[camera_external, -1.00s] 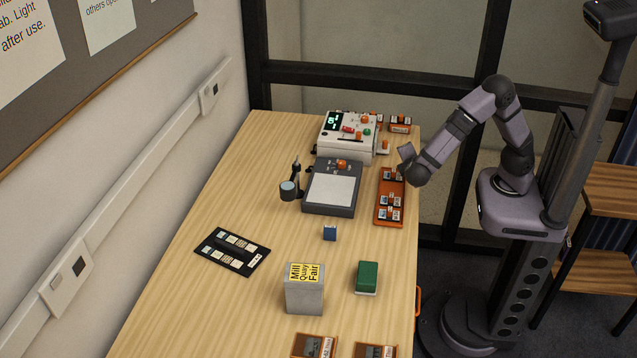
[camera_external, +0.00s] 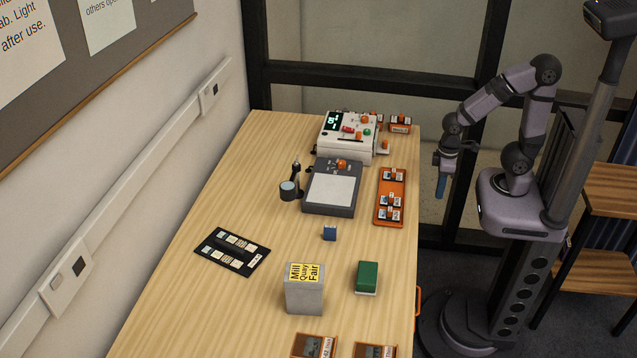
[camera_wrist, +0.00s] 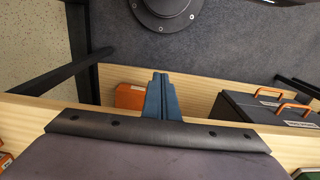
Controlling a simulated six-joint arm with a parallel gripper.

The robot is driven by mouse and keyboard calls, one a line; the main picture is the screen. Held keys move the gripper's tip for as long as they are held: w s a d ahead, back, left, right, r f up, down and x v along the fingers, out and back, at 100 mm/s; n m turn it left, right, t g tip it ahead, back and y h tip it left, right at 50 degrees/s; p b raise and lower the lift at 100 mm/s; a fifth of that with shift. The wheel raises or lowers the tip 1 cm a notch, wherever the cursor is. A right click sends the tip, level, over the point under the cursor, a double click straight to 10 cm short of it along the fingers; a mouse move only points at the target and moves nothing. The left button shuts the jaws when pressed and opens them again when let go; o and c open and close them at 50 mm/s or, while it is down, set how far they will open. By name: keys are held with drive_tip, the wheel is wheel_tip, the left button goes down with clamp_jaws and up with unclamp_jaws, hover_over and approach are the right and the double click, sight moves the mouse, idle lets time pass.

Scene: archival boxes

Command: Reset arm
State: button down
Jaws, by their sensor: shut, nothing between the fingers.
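My gripper (camera_external: 440,192) hangs beside the table's right edge, over the floor side, with its blue fingers pointing down. In the wrist view its fingers (camera_wrist: 157,88) are pressed together with nothing between them. My arm is folded back near its column, and the gripper is clear of everything on the table. The orange tray (camera_external: 377,215) with several small slides lies on the table to the left of the gripper, apart from it.
On the table (camera_external: 215,300) are a white control box (camera_external: 335,145), a grey light pad (camera_external: 330,190), a black slide holder (camera_external: 232,251), a grey box (camera_external: 304,292) and a green block (camera_external: 367,277). Dark boxes (camera_wrist: 245,108) with orange handles show in the wrist view.

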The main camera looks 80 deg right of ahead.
wheel_tip(320, 180, up, 14)
drive_tip(key=p, duration=1.1)
drive_tip(key=shift+f+p, duration=0.2)
drive_tip(key=shift+p, duration=0.2)
drive_tip(key=c, duration=2.5)
unclamp_jaws()
